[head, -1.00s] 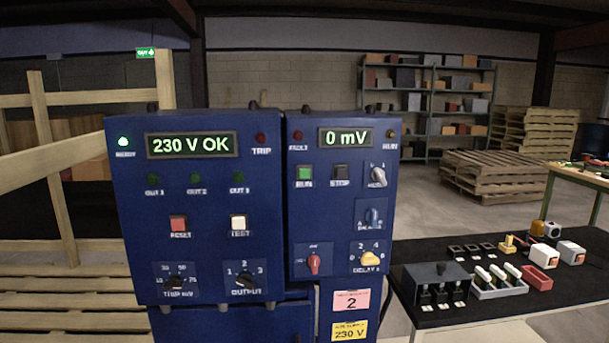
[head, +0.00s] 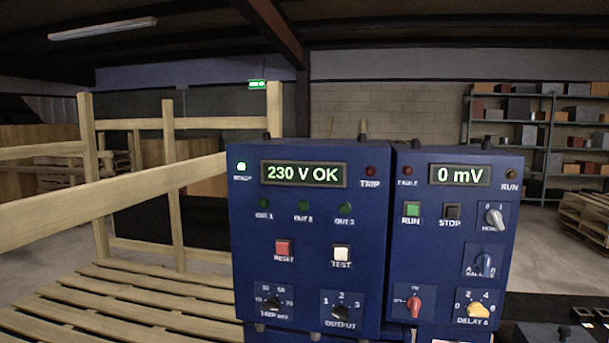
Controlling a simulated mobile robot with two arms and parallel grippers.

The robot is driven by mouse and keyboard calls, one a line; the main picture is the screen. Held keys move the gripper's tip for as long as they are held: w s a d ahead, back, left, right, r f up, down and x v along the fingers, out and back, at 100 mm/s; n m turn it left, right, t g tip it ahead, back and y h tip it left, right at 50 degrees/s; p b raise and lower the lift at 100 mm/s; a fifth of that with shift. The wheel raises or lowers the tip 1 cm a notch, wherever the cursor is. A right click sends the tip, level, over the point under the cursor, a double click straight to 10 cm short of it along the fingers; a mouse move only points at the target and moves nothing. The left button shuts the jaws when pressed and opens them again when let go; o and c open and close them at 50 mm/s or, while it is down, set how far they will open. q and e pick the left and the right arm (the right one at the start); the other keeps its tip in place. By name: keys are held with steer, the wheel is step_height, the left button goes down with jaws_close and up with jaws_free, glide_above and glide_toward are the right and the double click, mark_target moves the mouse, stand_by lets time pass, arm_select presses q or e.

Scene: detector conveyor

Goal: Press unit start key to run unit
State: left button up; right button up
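The right blue control unit (head: 450,240) carries a green key labelled RUN (head: 412,209) and a black STOP key (head: 452,211) next to it. Its display (head: 460,175) reads 0 mV. The RUN lamp (head: 511,174) and the FAULT lamp (head: 407,171) look dark. A red knob (head: 414,305), a blue knob (head: 485,263), a grey knob (head: 494,219) and a yellow DELAY knob (head: 478,310) sit on the same panel. Neither of my grippers shows in the head view.
The left blue unit (head: 300,235) reads 230 V OK, with its green READY lamp (head: 241,166) lit. A wooden pallet (head: 130,310) and timber rails (head: 110,200) stand at left. A dark bench (head: 560,330) is at lower right. Shelving (head: 545,115) stands behind.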

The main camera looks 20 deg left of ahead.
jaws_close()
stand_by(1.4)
